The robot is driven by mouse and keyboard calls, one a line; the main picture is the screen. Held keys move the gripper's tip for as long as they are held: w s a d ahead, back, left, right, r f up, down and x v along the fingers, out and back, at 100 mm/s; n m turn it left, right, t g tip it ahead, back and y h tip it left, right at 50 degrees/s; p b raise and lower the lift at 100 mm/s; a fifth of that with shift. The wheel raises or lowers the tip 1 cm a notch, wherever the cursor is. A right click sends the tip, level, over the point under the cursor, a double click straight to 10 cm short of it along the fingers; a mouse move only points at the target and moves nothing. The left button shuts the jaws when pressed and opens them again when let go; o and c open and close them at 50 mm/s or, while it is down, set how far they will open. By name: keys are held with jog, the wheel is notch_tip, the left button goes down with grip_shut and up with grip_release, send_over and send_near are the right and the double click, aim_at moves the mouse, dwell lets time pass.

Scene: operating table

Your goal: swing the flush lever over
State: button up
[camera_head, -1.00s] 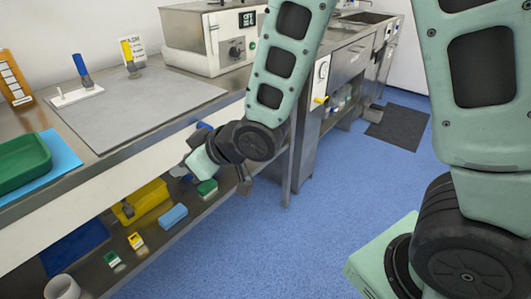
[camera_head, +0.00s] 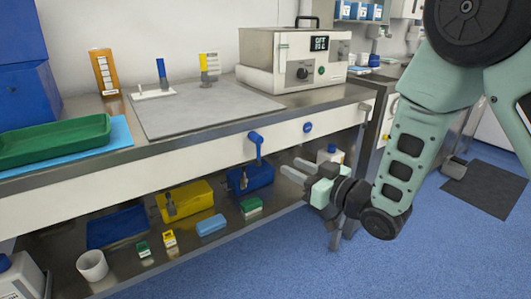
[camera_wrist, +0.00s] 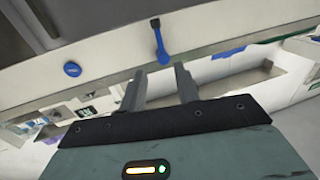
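The flush lever (camera_head: 257,149) is a blue handle on the white front edge of the worktop, hanging down from its pivot. It also shows in the wrist view (camera_wrist: 160,44), with its lower end just beyond the fingertips. My gripper (camera_head: 290,166) is to the right of the lever and a little lower, fingers pointing toward the bench. In the wrist view the two fingers of my gripper (camera_wrist: 161,71) are apart with nothing between them. The lever looks clear of both fingers.
A round blue button (camera_head: 308,127) is on the same front edge, right of the lever. A lower shelf holds a blue bin (camera_head: 250,180), a yellow bin (camera_head: 188,198) and small boxes. A white bottle (camera_head: 330,155) stands behind my gripper. The blue floor in front is open.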

jog(key=x, duration=1.1)
jog(key=shift+w+a, duration=0.2)
jog(key=shift+a, duration=0.05)
grip_shut()
